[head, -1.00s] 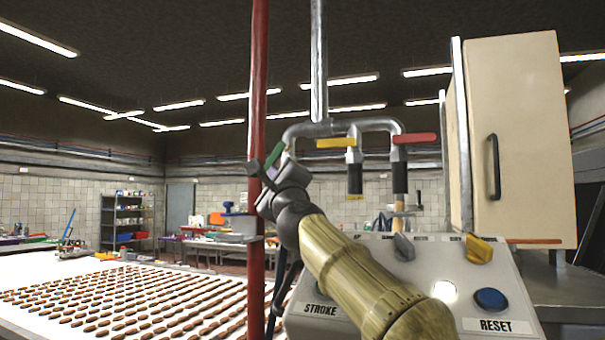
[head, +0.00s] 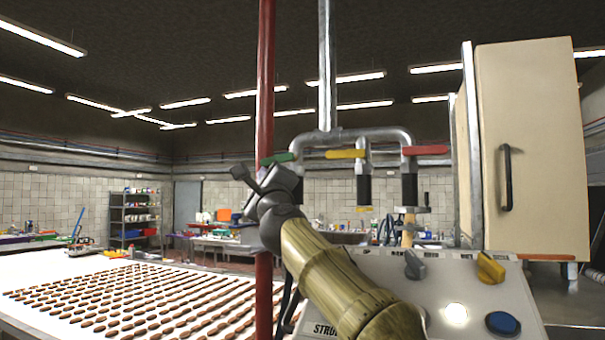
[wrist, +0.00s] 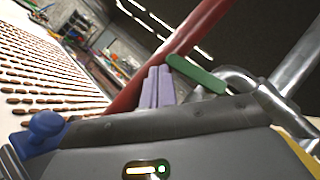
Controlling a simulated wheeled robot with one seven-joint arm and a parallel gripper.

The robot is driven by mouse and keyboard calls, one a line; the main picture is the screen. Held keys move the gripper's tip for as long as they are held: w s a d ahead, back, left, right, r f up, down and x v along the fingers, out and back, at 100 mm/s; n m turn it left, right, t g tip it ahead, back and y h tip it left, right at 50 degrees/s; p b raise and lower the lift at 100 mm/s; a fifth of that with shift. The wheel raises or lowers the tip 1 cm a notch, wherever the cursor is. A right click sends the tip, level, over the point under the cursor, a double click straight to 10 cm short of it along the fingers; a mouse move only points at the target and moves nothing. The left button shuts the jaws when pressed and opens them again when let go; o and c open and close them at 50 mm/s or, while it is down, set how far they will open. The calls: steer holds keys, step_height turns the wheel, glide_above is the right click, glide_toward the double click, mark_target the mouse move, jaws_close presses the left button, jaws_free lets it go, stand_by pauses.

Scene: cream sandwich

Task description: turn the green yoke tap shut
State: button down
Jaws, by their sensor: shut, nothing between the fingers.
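The green yoke tap handle (head: 278,158) lies about level on the left end of the grey pipe yoke (head: 335,138) in the head view. It also shows in the wrist view as a green bar (wrist: 195,75). My gripper (wrist: 158,72) is shut and empty; its pale purple fingers sit together beside the near left end of the green bar. Whether they touch it I cannot tell. In the head view my gripper (head: 272,180) is just below and in front of the handle, hiding the valve under it and its own fingertips.
A yellow handle (head: 346,154) and a red handle (head: 424,150) sit level to the right on the same yoke. A red post (head: 265,80) stands close behind my gripper. A control panel (head: 440,285) and beige cabinet (head: 530,150) are at right.

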steer(key=shift+w+a+r, duration=0.15)
steer(key=shift+r, duration=0.1)
stand_by(0.6)
steer(key=b+v, duration=1.1)
steer(key=v, duration=0.6)
steer(key=shift+s+b, duration=0.25)
steer(key=shift+b, duration=0.05)
steer(key=c, duration=2.2)
jaws_free()
